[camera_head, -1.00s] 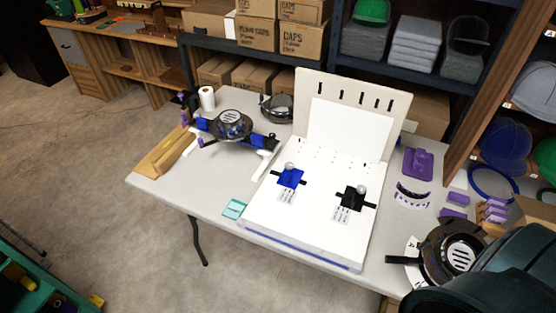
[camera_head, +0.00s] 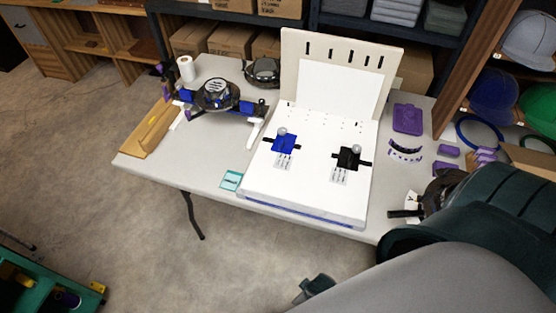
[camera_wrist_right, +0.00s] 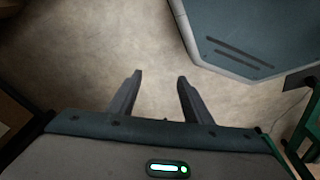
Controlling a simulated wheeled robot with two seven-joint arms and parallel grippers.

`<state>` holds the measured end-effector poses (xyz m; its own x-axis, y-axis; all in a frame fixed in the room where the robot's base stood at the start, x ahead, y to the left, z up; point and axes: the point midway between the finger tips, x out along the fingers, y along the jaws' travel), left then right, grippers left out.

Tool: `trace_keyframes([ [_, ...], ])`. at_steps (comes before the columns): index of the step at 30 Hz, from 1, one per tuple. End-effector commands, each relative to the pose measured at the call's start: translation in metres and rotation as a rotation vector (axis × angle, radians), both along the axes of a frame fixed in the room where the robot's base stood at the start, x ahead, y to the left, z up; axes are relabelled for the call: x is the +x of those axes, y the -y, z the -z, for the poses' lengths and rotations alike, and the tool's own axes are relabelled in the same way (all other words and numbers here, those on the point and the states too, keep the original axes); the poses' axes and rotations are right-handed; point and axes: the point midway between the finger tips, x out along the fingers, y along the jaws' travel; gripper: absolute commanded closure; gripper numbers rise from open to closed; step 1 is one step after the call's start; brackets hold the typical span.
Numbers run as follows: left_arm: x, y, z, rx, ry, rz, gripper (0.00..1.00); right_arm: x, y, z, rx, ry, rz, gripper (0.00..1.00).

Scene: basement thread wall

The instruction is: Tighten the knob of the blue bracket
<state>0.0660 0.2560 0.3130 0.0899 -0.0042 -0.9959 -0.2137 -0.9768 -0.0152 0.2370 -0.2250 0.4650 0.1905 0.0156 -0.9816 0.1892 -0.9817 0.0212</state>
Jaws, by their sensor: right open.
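The blue bracket (camera_head: 284,144) is mounted on the white board (camera_head: 270,190) that lies on the table, with a grey knob (camera_head: 282,131) standing on it. A black bracket (camera_head: 348,158) with a similar grey knob (camera_head: 356,149) is to its right. In the right wrist view my right gripper (camera_wrist_right: 159,75) is open and empty, with its two fingers apart above bare floor. It is away from the bracket. In the head view my right arm fills the lower right, and its fingers cannot be made out. My left gripper is not in view.
A slotted upright panel (camera_head: 340,65) stands at the back of the board. Purple parts (camera_head: 408,118) lie to the right on the table (camera_head: 175,155). A teal card (camera_head: 231,180) lies near the front edge.

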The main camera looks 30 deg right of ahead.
Motion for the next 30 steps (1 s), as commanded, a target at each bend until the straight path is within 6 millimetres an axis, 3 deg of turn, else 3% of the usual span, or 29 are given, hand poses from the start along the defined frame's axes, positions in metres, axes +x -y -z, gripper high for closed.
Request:
trace_keyframes([
  [6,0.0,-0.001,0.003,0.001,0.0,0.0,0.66,0.038,-0.005,-0.083,0.004,0.044,-0.013,0.55],
  [14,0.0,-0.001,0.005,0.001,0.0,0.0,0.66,0.067,-0.01,-0.165,0.002,0.082,-0.084,0.55],
  [21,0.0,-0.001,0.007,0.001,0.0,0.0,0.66,0.105,-0.022,-0.236,-0.015,0.128,-0.284,0.55],
  [30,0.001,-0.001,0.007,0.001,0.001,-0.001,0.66,0.155,-0.034,-0.279,-0.081,0.157,-0.624,0.55],
])
